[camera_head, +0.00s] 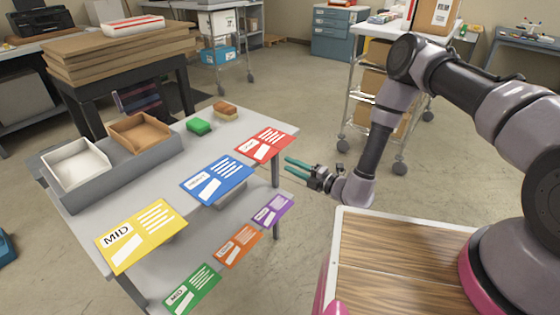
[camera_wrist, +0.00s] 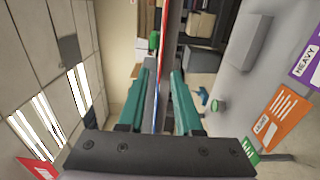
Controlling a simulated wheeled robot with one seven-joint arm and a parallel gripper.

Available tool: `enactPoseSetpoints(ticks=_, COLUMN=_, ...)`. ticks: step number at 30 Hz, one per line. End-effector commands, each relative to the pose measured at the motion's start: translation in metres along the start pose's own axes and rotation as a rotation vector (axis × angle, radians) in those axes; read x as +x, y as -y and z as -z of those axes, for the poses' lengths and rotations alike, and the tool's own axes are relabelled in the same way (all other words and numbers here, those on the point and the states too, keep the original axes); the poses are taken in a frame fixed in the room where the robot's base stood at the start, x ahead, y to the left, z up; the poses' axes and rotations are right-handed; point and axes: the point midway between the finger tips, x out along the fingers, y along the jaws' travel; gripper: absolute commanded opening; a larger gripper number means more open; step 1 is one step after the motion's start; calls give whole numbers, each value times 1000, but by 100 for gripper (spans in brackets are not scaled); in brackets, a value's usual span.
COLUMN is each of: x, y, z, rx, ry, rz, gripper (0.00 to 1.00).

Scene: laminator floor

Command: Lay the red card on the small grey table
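The red card (camera_head: 264,144) lies flat at the right edge of a grey table (camera_head: 165,190), partly past the edge. In the wrist view its thin red edge (camera_wrist: 165,20) shows edge-on, ahead between the fingers. My gripper (camera_head: 287,164) is just to the right of the card, with teal fingers pointing at it. The fingers are apart and empty; the wrist view also shows the gap between them (camera_wrist: 160,76). The fingertips appear close to the card but not closed on it. I cannot tell whether this grey table is the small one named.
Blue (camera_head: 217,180) and yellow (camera_head: 141,235) cards lie along the same edge. Purple (camera_head: 271,209), orange (camera_head: 237,246) and green (camera_head: 191,290) cards lie below. A grey holder (camera_head: 125,172) with two trays stands behind. A wheeled rack (camera_head: 350,95) stands beyond my arm.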

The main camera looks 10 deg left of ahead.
Motion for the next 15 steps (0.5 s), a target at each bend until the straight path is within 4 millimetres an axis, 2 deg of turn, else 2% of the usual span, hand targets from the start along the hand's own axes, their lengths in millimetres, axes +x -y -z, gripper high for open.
enactPoseSetpoints(ticks=1, x=-12, y=1, z=-1, rx=3, ry=4, rz=2, gripper=34)
enactPoseSetpoints(ticks=6, x=-37, y=0, z=-1, rx=1, ry=2, rz=1, gripper=34)
enactPoseSetpoints(ticks=15, x=-49, y=0, z=0, rx=-1, ry=1, rz=-1, gripper=34)
